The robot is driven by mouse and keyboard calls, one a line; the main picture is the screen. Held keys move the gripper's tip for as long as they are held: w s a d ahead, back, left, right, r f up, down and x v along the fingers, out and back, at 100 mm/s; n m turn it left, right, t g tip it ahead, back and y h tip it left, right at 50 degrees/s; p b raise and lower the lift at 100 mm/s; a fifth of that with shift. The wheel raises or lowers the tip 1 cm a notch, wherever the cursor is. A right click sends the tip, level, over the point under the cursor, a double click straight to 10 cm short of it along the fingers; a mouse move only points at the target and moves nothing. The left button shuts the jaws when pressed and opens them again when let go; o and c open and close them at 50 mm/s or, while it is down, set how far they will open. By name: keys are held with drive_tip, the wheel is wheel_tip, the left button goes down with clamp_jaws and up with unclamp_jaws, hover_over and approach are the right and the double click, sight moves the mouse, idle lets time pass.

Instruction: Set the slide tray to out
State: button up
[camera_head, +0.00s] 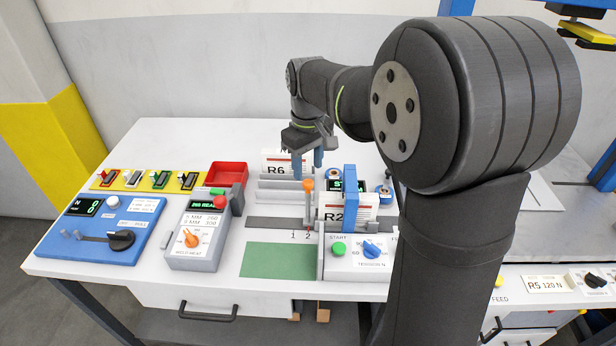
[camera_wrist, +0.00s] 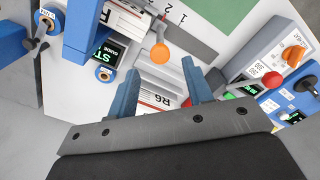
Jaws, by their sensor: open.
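I cannot tell for sure which part is the slide tray. A grey lever with an orange knob (camera_head: 308,185) stands by a dark strip marked 1 and 2; the knob also shows in the wrist view (camera_wrist: 160,53). A grey slatted holder (camera_head: 270,196) lies behind it, with a stack labelled R6 (camera_head: 276,170) at its back. My gripper (camera_head: 308,165) is open and empty, with its blue fingers pointing down over the holder. In the wrist view the R6 stack (camera_wrist: 153,98) shows between the fingers, and the knob lies just past their tips.
A stack labelled R2 (camera_head: 335,214) stands by a blue upright (camera_head: 350,195) to the right. The weld-heat box (camera_head: 192,247), the blue panel (camera_head: 85,235) and a red bin (camera_head: 228,173) are to the left. A green mat (camera_head: 278,261) lies bare in front.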

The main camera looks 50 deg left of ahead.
sight(307, 182)
drive_tip(key=shift+f, duration=2.2)
drive_tip(key=shift+c, duration=0.4)
clamp_jaws()
